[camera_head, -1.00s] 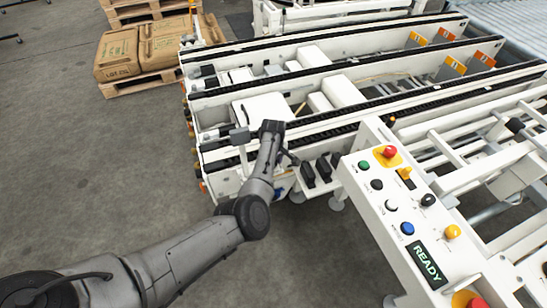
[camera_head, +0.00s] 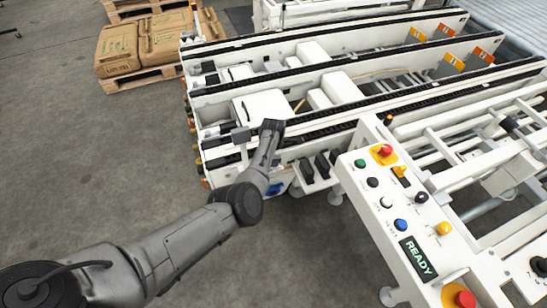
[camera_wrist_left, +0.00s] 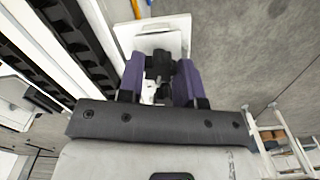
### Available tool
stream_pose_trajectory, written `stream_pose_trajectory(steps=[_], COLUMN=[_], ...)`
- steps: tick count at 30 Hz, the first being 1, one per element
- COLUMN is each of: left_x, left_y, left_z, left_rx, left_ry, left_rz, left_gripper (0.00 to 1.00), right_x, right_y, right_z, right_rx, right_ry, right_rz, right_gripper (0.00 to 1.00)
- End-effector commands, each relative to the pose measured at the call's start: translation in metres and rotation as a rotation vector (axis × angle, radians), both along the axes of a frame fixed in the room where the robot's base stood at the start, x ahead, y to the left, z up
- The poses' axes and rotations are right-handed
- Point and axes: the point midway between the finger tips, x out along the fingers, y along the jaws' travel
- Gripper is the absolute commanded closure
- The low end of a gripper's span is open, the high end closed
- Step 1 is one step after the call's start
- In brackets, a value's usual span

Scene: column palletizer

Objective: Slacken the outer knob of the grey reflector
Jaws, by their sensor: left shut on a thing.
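In the left wrist view, a dark knob (camera_wrist_left: 160,60) sits between the two purple fingers of my left gripper (camera_wrist_left: 160,68), which is shut on it. A white plate-like part (camera_wrist_left: 152,36) lies just beyond the fingertips. In the head view, my left gripper (camera_head: 271,128) is at the near end of the white conveyor frame, its fingers hidden by my wrist. A small grey block (camera_head: 240,135), which looks like the grey reflector, stands just left of it on a light post. The knob cannot be made out in the head view. My right gripper is in neither view.
White conveyor rails with black chains (camera_head: 340,75) run behind my wrist. A control console (camera_head: 375,205) with coloured buttons and a READY display (camera_head: 418,258) stands at the right. Stacked brown sacks (camera_head: 118,48) lie on a pallet at the back left. The floor at left is clear.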

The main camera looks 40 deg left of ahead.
Motion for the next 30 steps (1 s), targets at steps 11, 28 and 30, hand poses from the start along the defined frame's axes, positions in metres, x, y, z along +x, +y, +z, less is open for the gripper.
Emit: stream_pose_trajectory(steps=[11,28,30], left_x=[0.0002,0.0003,0.0003], left_y=[0.0004,0.0003,0.0003], left_z=[0.0008,0.0009,0.001], left_rx=[0.001,0.001,0.001], left_ry=[0.001,0.001,0.001], left_rz=[0.206,0.27,0.27], left_gripper=[0.91,0.91,0.91], right_x=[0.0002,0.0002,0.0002], right_y=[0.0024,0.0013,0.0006], right_z=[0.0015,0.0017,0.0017], right_rx=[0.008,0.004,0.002], right_ry=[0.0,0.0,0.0], right_rz=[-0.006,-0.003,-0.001], right_gripper=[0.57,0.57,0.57])
